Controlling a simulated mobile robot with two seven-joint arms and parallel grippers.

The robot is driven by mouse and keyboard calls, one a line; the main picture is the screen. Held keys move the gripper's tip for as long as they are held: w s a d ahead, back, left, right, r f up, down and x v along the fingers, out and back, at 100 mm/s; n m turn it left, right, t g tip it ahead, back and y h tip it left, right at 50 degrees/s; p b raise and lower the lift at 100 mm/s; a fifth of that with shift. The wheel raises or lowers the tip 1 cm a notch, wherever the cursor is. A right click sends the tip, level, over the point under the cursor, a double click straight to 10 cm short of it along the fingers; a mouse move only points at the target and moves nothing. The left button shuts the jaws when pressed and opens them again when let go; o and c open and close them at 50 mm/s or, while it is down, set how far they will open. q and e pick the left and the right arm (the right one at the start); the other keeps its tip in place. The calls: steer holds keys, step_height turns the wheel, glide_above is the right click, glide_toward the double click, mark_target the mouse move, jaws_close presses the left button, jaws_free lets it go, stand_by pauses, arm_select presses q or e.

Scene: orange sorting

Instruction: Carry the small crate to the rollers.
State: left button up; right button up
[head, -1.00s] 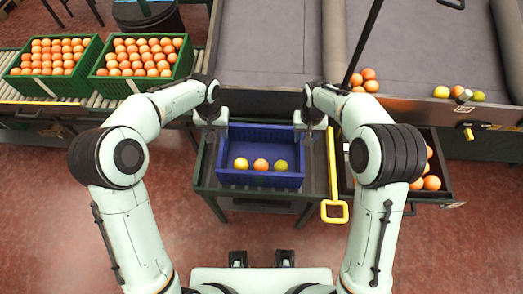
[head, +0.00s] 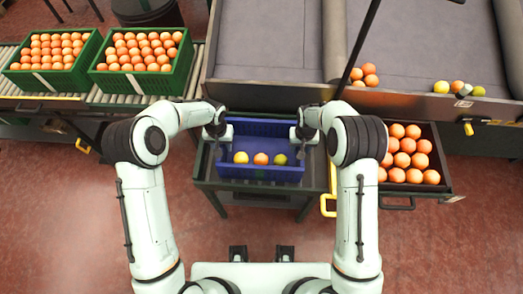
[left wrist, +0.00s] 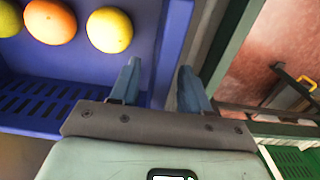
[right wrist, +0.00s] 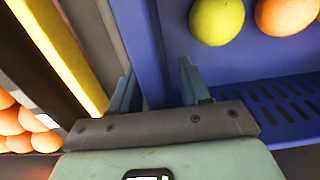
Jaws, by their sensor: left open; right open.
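The small blue crate (head: 258,173) stands on a dark stand (head: 235,187) and holds a yellow, an orange and a green fruit in a row. My left gripper (head: 216,138) is open at the crate's left side wall. In the left wrist view its fingers (left wrist: 157,68) straddle the wall (left wrist: 175,30), one finger inside the crate and one outside. My right gripper (head: 306,140) is open at the right side wall. In the right wrist view its fingers (right wrist: 157,72) stand either side of that wall (right wrist: 147,35). Whether the fingers touch the walls cannot be told.
Two green crates (head: 140,75) full of oranges stand on the rollers (head: 88,97) at the back left. A drawer of oranges (head: 408,158) lies to the right, with a yellow handle (head: 328,205) beside the stand. Grey padded bins (head: 265,50) lie behind.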

arm_select(q)
steer(key=shift+f, duration=0.55)
arm_select(e)
steer(key=shift+f, duration=0.6)
arm_select(q)
jaws_close()
arm_select(e)
jaws_close()
